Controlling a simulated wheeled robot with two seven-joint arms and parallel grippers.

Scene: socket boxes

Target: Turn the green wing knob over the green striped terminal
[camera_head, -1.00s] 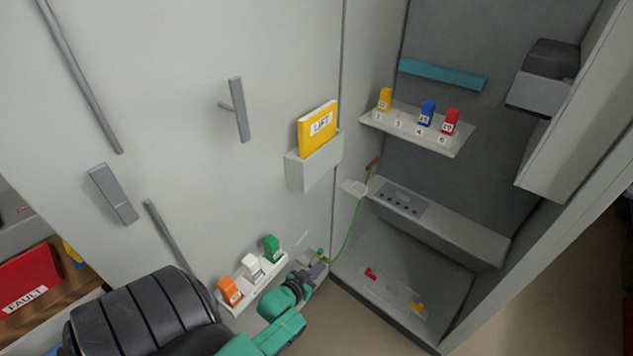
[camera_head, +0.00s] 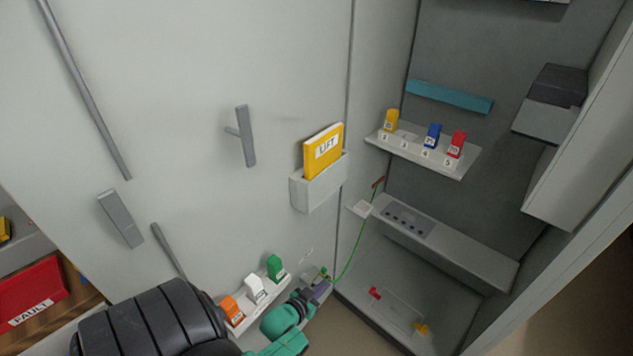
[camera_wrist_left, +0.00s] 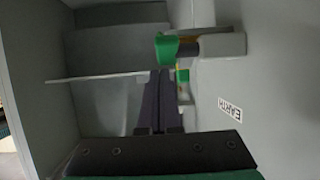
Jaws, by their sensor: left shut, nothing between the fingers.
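The green wing knob (camera_wrist_left: 172,47) shows in the left wrist view on a dark shaft from a grey block. Below it is a smaller green and yellow piece (camera_wrist_left: 182,75), seemingly the striped terminal, partly hidden. In the head view the knob and terminal are a small green patch (camera_head: 323,274) at the cabinet's lower edge, too small to separate. My left gripper (camera_head: 322,288) is just below that patch. In the left wrist view its dark fingers (camera_wrist_left: 157,78) are shut and empty, tips close below the knob; contact cannot be told. My right gripper is not in view.
A green cable (camera_head: 352,243) runs up from the terminal area to the cabinet interior. An EARTH label (camera_wrist_left: 231,110) is on the panel beside the terminal. A ledge with orange, white and green blocks (camera_head: 255,289) is left of my gripper. A yellow LIFT folder (camera_head: 323,150) sits in a holder above.

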